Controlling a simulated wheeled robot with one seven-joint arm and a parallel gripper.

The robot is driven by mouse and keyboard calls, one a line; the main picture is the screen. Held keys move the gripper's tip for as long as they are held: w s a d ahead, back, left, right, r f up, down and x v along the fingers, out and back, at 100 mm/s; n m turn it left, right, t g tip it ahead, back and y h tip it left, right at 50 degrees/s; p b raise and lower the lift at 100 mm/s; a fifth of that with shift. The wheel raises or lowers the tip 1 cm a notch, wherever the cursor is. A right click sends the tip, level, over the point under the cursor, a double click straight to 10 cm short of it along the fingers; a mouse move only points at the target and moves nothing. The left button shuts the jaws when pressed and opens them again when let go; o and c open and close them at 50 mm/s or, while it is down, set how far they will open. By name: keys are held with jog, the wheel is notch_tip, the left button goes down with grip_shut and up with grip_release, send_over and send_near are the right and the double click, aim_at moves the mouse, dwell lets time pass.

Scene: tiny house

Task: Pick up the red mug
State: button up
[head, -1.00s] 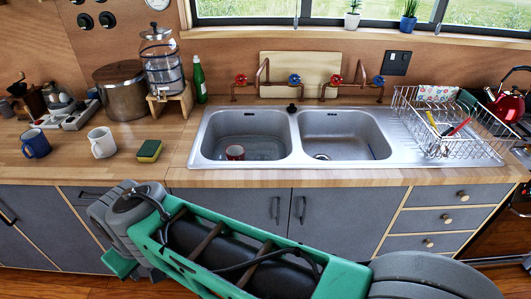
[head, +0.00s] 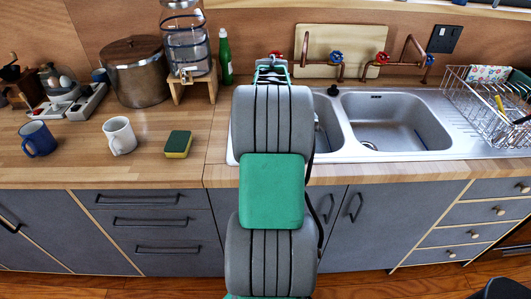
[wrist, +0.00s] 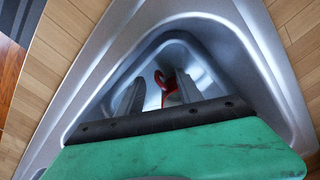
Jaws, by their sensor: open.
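The red mug (wrist: 170,86) is down in the left sink basin in the wrist view. Only part of it shows, with its handle towards the top of the picture; the rest is hidden behind the gripper's dark crossbar. My gripper (wrist: 157,84) is open above it, pointing down into the basin, with one finger on each side of the visible red part. I cannot tell whether the fingers touch the mug. In the head view my arm hides the mug and the fingers.
The double sink's right basin (head: 395,120) is empty. A white mug (head: 119,136), a blue mug (head: 38,139) and a sponge (head: 178,144) stand on the counter to the left. Taps (head: 335,58) rise behind the sink. A dish rack (head: 492,103) is at the right.

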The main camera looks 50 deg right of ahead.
jog(key=shift+s+d+f+m, duration=0.15)
jog(key=shift+d+f, duration=0.25)
jog(key=shift+f, duration=0.25)
jog(key=shift+s+d+f+m, duration=0.15)
jog(key=shift+d+f, duration=0.2)
jog(key=shift+f, duration=0.25)
jog(key=f, duration=0.7)
jog(key=shift+w+d, duration=0.1)
jog(key=shift+d, duration=0.1)
jog(key=shift+r, duration=0.1)
jog(key=shift+c, duration=0.5)
grip_shut()
